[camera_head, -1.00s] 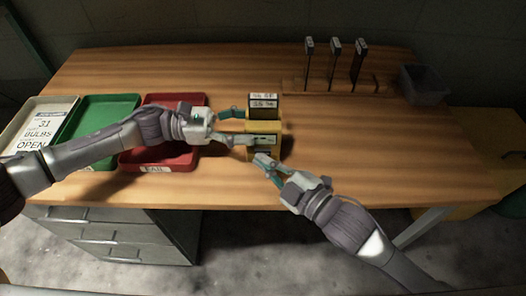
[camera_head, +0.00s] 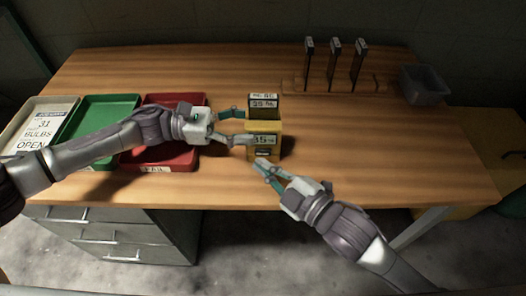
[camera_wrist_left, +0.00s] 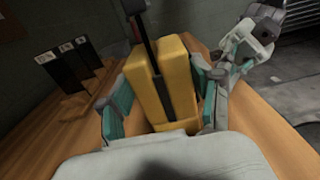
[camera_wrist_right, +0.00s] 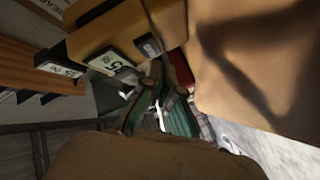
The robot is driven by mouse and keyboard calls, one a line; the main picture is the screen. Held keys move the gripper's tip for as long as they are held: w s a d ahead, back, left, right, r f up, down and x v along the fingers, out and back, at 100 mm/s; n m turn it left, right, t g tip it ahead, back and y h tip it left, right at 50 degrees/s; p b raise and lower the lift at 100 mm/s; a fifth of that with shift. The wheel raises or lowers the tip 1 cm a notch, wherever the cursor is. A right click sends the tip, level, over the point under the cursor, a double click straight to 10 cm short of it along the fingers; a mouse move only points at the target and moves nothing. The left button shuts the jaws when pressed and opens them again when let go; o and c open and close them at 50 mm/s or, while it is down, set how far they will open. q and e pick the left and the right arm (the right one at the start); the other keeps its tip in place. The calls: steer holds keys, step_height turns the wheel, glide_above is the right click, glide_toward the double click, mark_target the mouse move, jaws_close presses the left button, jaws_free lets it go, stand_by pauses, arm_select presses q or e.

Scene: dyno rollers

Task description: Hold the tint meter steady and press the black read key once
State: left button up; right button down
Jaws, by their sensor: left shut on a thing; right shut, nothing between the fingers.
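The yellow tint meter (camera_head: 275,126) stands upright on the bench, with a dark labelled sample (camera_head: 264,101) in its top slot. Its front display (camera_head: 264,140) shows digits that look like 35; it also shows in the right wrist view (camera_wrist_right: 112,63). The black read key (camera_head: 262,154) is below the display and also shows in the right wrist view (camera_wrist_right: 148,46). My left gripper (camera_head: 242,127) is shut around the meter's body (camera_wrist_left: 176,85), one finger on each side. My right gripper (camera_head: 261,164) is shut and empty, just in front of the meter, apart from the key.
Red (camera_head: 180,162), green (camera_head: 98,148) and cream trays stand at the left. A wooden rack (camera_head: 294,86) with several dark samples and a grey bin (camera_head: 424,84) stand at the back right. The bench right of the meter is clear.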

steer(key=shift+s, duration=0.1)
steer(key=shift+s, duration=2.45)
arm_select(q)
steer(key=o, duration=1)
